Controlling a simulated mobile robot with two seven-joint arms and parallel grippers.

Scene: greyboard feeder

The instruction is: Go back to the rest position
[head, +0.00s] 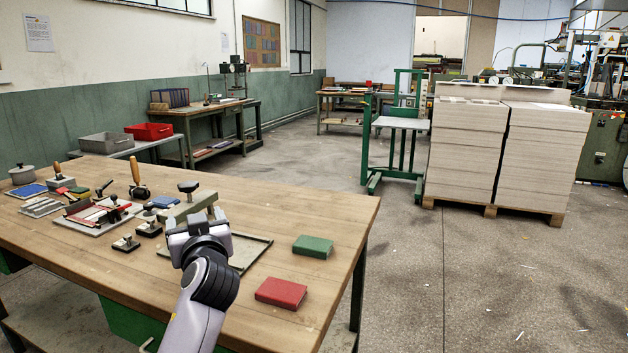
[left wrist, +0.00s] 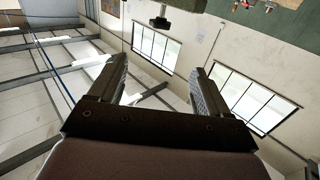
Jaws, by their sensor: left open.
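My left gripper (head: 200,215) is over the wooden worktable (head: 335,205), its arm entering from the bottom of the head view. It overlaps the front of a grey-green clamp-like block with a black knob (head: 188,187); I cannot tell whether they touch. In the left wrist view the two dark fingers of the left gripper (left wrist: 158,85) are apart, with nothing between them. Part of a dark knob (left wrist: 160,22) shows beyond the fingers at the top. My right gripper is in neither view.
A green book (head: 312,246) and a red book (head: 281,293) lie right of my arm. A flat tray (head: 250,250) lies partly behind the arm. Several tools and a red-barred fixture (head: 95,215) crowd the table's left. Stacked greyboard (head: 465,150) stands beyond open floor.

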